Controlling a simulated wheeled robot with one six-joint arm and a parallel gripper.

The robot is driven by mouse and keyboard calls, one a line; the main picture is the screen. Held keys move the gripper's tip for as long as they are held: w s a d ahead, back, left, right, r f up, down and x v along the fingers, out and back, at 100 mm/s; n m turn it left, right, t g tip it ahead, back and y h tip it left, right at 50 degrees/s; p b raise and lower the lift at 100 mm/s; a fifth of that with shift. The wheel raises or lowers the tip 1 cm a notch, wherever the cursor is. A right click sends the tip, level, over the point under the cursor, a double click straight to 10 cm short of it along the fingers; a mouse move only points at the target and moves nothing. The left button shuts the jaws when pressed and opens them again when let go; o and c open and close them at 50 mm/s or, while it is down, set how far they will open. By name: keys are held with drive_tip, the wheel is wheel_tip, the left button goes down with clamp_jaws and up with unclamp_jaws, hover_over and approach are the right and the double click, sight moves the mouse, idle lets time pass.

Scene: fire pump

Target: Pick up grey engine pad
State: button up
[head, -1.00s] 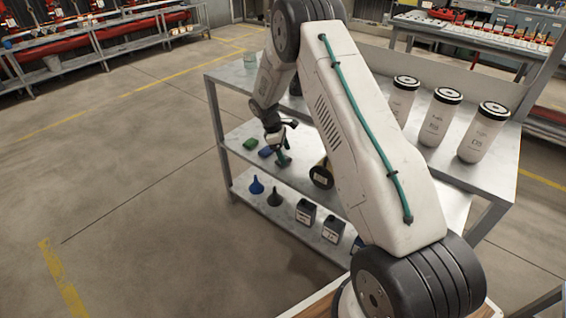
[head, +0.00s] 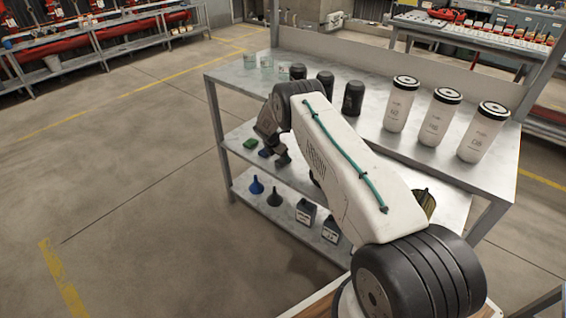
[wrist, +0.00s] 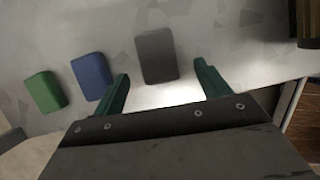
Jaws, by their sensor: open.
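The grey engine pad (wrist: 156,55) lies flat on the middle metal shelf. In the wrist view it sits just beyond and between the two green fingers of my gripper (wrist: 163,85), a little left of the middle of the gap. My gripper is open and empty, with no finger seen touching the pad. In the head view my gripper (head: 283,158) is at the middle shelf and mostly hidden by my arm, and the grey pad cannot be made out there.
A blue pad (wrist: 91,76) lies close outside the left finger, with a green pad (wrist: 45,92) farther left. A dark cylindrical thing (wrist: 308,22) stands at the right. The top shelf (head: 235,80) above carries black and white canisters.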

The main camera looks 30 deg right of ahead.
sight(282, 160)
drive_tip(key=shift+x, duration=1.85)
drive_tip(key=shift+w+a, duration=0.15)
drive_tip(key=c, duration=1)
drive_tip(key=shift+c, duration=0.2)
drive_tip(key=shift+r, duration=0.1)
drive_tip(key=shift+r, duration=0.75)
drive_tip(key=s+a, duration=0.2)
drive_tip(key=a, duration=0.6)
drive_tip(key=s+a, duration=0.3)
drive_tip(key=a, duration=0.6)
drive_tip(key=shift+a+f, duration=0.1)
drive_tip(key=shift+a, duration=0.05)
